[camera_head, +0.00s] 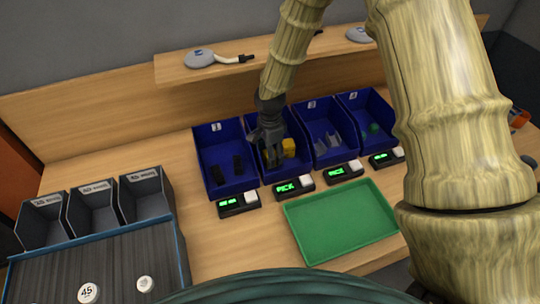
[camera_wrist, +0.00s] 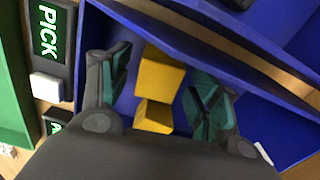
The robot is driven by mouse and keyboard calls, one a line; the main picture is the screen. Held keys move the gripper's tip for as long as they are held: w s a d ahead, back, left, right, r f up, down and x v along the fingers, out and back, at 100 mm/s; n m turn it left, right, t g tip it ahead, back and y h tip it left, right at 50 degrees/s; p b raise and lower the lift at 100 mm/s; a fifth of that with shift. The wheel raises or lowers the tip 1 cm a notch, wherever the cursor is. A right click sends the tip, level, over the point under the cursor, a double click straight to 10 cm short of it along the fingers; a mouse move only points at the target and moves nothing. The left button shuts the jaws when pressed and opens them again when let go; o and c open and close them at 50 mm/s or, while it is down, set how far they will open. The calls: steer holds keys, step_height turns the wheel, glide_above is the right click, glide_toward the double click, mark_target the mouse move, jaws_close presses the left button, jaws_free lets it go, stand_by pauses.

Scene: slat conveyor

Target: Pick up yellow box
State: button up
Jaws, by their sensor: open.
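The yellow box (camera_head: 289,147) lies in the second blue bin from the left (camera_head: 275,180) in the head view. In the wrist view a yellow block (camera_wrist: 158,80) shows between the fingers, with a second yellow face or block just below it; I cannot tell if they are one piece. My gripper (camera_head: 268,145) reaches down into that bin, just left of the yellow box in the head view. In the wrist view my gripper (camera_wrist: 160,90) has its fingers spread on either side of the yellow, with gaps visible. The wrist hides the lower part of the bin.
Blue bins stand on both sides: the left one (camera_head: 212,132) holds dark items, the right ones grey pieces and a green item. Displays and a green tray (camera_head: 345,222) lie in front. Grey bins (camera_head: 92,212) stand at left beside a dark slatted conveyor (camera_head: 110,268).

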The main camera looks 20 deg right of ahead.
steer(key=shift+s, duration=0.2)
steer(key=shift+w, duration=0.1)
steer(key=shift+f, duration=0.15)
steer(key=shift+c, duration=0.3)
steer(key=c, duration=1)
